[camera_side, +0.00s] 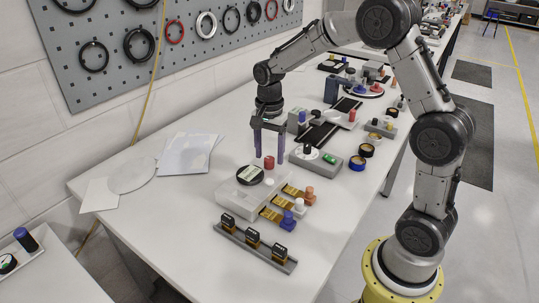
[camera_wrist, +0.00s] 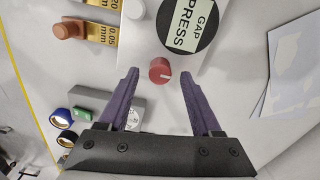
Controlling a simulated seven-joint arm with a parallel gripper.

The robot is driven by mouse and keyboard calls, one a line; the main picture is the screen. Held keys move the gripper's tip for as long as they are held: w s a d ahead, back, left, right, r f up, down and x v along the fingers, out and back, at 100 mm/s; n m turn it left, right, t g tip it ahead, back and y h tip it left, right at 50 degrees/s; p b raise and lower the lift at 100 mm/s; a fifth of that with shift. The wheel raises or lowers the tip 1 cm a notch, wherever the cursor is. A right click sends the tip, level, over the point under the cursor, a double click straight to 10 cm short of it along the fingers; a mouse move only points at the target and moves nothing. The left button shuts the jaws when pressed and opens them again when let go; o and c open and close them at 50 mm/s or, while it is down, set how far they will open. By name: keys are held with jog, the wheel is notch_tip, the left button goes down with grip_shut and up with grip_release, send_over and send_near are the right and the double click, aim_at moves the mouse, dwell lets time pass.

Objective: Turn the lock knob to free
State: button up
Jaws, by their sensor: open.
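The lock knob looks to be the small red round knob (camera_wrist: 160,71) with a white pointer line, at the edge of the pale fixture (camera_wrist: 172,57). In the wrist view the line points to the right. In the side view the knob (camera_side: 269,163) stands beside the fixture's black disc (camera_side: 250,175), which reads "GAP PRESS" in the wrist view. My gripper (camera_wrist: 159,75) is open, pointing down, with one purple finger on each side of the knob and gaps on both sides. In the side view my gripper (camera_side: 269,158) is at the knob; the exact height between them is unclear.
Orange gap gauges (camera_side: 285,202) lie on the fixture's right side. A grey rack with black-topped pieces (camera_side: 252,238) is in front. A grey box with a green part (camera_side: 330,160) stands close on the right. Papers (camera_side: 187,155) lie left on otherwise clear table.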

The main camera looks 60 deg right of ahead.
jog(key=shift+f, duration=0.55)
grip_shut()
